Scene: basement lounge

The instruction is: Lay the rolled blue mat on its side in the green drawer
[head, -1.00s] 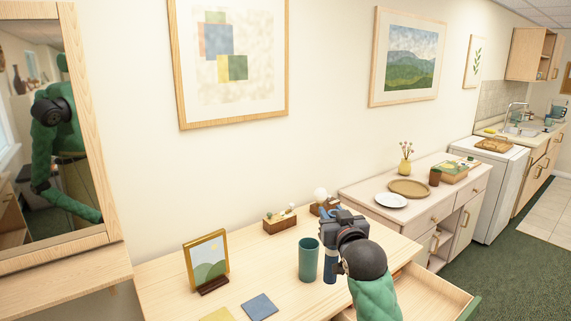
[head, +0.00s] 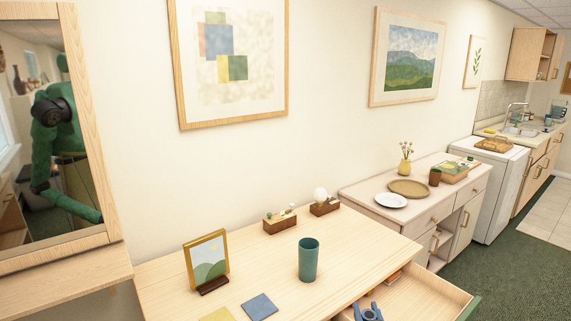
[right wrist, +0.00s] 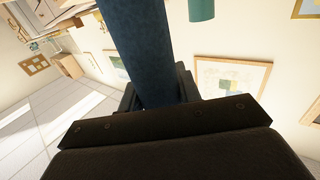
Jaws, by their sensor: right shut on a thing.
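The rolled blue mat (right wrist: 140,45) is a dark blue cylinder in the right wrist view, running up from between my right gripper's jaws. In the head view my right gripper (head: 368,313) shows only in part at the bottom edge, over the open drawer. It is shut on the mat. How the mat lies relative to the drawer floor cannot be told. The drawer (head: 432,292) is pulled out at the desk's right end, with a pale wood inside and a strip of green front at lower right. My left gripper is not seen directly.
A teal cup (head: 309,260) stands on the desk (head: 270,265). A framed picture (head: 207,262), flat blue and yellow squares and two small wooden boxes also sit there. A small reddish thing (head: 393,277) lies at the drawer's back left. A sideboard (head: 415,215) stands beyond.

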